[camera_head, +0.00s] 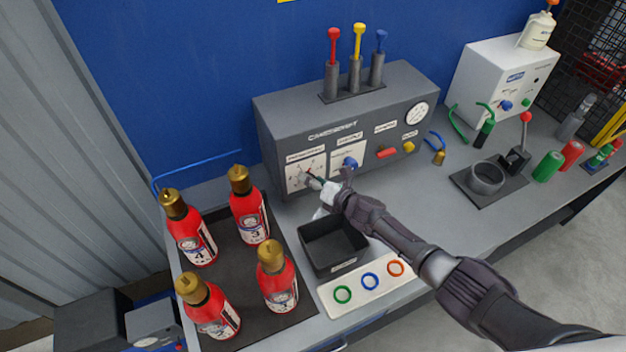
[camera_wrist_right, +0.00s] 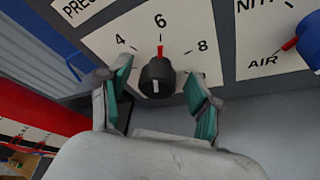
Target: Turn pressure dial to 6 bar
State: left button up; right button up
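The pressure dial is a black knob (camera_wrist_right: 157,76) on a white scale plate (camera_wrist_right: 107,35), marked 4, 6 and 8 in the right wrist view. Its red pointer (camera_wrist_right: 160,51) points up at the 6. My right gripper (camera_wrist_right: 158,82) is open, with one teal fingertip on each side of the knob. Gaps show between both fingertips and the knob. In the head view the right gripper (camera_head: 316,184) is at the lower left of the grey console (camera_head: 349,120), partly covering the dial plate (camera_head: 296,179). My left gripper is not in view.
A blue selector knob (camera_head: 350,163) sits right of the dial. Below the gripper is a black open bin (camera_head: 311,259), beside a white tray (camera_head: 335,308) with coloured rings. Several red extinguishers (camera_head: 249,215) stand on a dark mat at the left. Red, yellow and blue levers (camera_head: 357,45) top the console.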

jog(key=shift+s, duration=0.1)
jog(key=v, duration=1.2)
jog(key=shift+d, duration=0.1)
dwell(0.4)
